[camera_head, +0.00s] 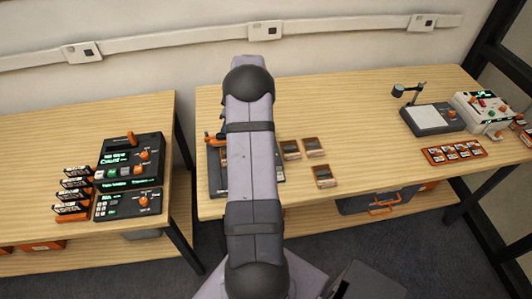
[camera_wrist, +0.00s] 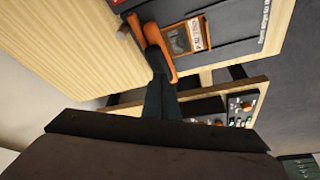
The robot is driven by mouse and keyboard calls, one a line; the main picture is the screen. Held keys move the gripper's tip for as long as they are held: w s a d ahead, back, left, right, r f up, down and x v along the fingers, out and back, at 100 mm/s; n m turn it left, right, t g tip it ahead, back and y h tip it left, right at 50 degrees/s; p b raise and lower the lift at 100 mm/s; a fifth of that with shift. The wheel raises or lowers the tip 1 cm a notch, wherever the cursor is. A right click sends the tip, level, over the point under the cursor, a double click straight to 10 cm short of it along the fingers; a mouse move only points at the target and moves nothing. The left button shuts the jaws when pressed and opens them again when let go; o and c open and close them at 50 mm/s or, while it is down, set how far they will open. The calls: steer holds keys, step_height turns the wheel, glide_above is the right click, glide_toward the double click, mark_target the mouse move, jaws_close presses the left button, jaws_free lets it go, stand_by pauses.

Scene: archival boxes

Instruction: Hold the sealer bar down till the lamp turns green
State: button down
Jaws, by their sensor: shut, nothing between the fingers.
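The sealer (camera_head: 216,175) is a dark, flat device on the middle bench, mostly hidden behind my arm in the head view. Its dark bed (camera_wrist: 232,22) shows close up in the wrist view. The orange sealer bar (camera_wrist: 136,28) runs along the bed's edge. My gripper (camera_wrist: 158,62) is shut and empty, with its dark fingers at the bar. They overlap it in the picture, but I cannot tell how firmly they touch. A small orange-framed packet (camera_wrist: 183,38) lies on the bed beside the bar. I cannot make out the lamp or its colour.
Several orange-framed packets (camera_head: 316,146) lie right of the sealer. A black control unit (camera_head: 130,158) stands on the left bench, across a gap. A lamp stand (camera_head: 430,117) and white instrument (camera_head: 485,112) stand at the far right.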

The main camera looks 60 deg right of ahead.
steer(key=shift+s+a+f+b, duration=0.1)
steer(key=shift+f+b, duration=1.3)
steer(key=shift+f, duration=0.05)
stand_by(4.3)
steer(key=shift+r+p, duration=1.95)
steer(key=shift+r, duration=2.2)
